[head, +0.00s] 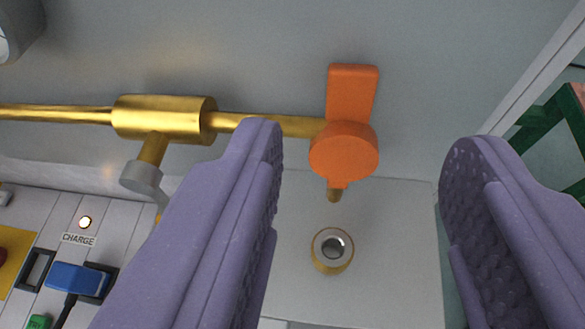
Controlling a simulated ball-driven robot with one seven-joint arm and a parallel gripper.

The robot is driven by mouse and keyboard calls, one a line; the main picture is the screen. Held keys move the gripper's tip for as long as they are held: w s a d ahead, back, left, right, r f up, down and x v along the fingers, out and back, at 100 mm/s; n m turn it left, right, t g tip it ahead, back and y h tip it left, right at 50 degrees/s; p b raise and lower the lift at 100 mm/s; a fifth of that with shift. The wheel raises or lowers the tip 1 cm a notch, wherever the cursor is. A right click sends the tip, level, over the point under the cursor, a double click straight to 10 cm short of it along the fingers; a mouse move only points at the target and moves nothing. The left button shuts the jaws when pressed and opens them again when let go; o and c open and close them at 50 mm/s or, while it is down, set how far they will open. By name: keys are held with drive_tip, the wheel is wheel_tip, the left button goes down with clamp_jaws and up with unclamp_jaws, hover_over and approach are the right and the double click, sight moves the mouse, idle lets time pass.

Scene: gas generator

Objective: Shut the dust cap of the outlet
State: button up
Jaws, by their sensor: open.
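My gripper (365,150) is open and empty. At the lower left, a pale panel (120,235) carries a blue block (76,279) with a black cable, seated in a black frame (100,285). A second black frame (37,270) is to its left. I cannot tell which part is the outlet or its dust cap. A brass ring fitting with a grey centre (332,250) lies below the orange handle, between the fingers. The left finger hides part of the panel.
A brass pipe (55,114) with a thick brass body (163,118) runs across to the orange handle, with a grey knob (140,177) below. A round lamp (85,222) sits above the CHARGE label (78,239). A green frame (560,125) stands at the right.

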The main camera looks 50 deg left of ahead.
sight(354, 78)
drive_tip(key=b+x, duration=0.2)
drive_tip(key=x, duration=0.5)
drive_tip(key=shift+w+a, duration=0.1)
drive_tip(key=shift+a, duration=0.1)
clamp_jaws()
